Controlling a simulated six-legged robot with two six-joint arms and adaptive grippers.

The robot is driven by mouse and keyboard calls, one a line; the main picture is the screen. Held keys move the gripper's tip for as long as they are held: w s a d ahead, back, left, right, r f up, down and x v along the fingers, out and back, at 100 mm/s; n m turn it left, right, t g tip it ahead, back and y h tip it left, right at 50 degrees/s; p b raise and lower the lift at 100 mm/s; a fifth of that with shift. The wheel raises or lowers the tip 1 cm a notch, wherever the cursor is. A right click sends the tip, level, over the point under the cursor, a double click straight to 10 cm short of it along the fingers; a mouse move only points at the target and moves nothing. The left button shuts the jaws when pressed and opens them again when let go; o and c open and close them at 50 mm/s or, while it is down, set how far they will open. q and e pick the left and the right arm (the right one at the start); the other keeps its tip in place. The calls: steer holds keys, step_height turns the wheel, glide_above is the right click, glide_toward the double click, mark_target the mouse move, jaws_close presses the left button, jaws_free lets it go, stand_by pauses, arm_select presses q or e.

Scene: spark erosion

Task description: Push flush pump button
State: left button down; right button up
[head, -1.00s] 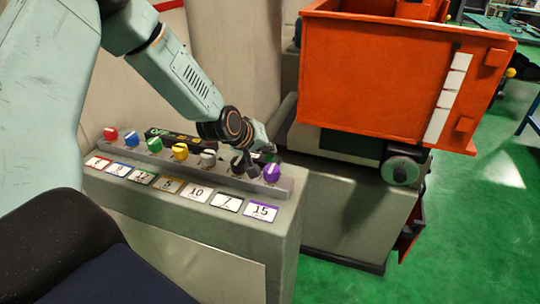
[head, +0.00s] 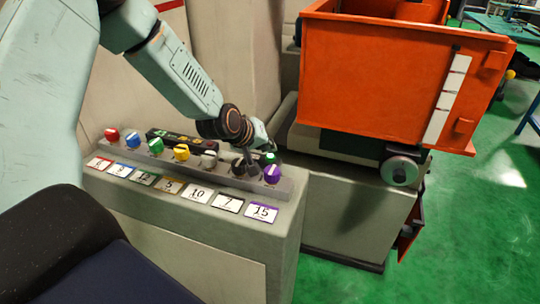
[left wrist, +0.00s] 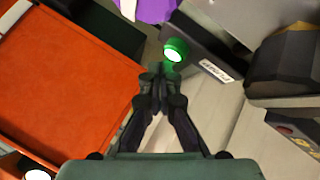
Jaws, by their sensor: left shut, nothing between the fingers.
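The green button (left wrist: 175,50) is round with a bright centre and sits on a dark panel in the left wrist view, beside a small white label (left wrist: 216,70) too blurred to read surely. It also shows as a small green spot (head: 269,157) in the head view, behind the purple knob. My left gripper (left wrist: 158,72) is shut and empty, its tips pointing close to the button, just below and left of it in the picture. I cannot tell whether they touch. In the head view the left gripper (head: 262,142) is partly hidden. My right gripper is not in view.
A row of coloured knobs, ending in a purple knob (head: 272,174), stands on the grey console (head: 215,231) in front of the gripper, with numbered cards before it. A large orange tank (head: 390,75) rises to the right.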

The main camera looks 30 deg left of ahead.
mark_target(268, 157)
arm_select(q)
step_height(268, 157, up, 6)
steer(key=p, duration=0.5)
steer(key=shift+f, duration=0.1)
stand_by(0.4)
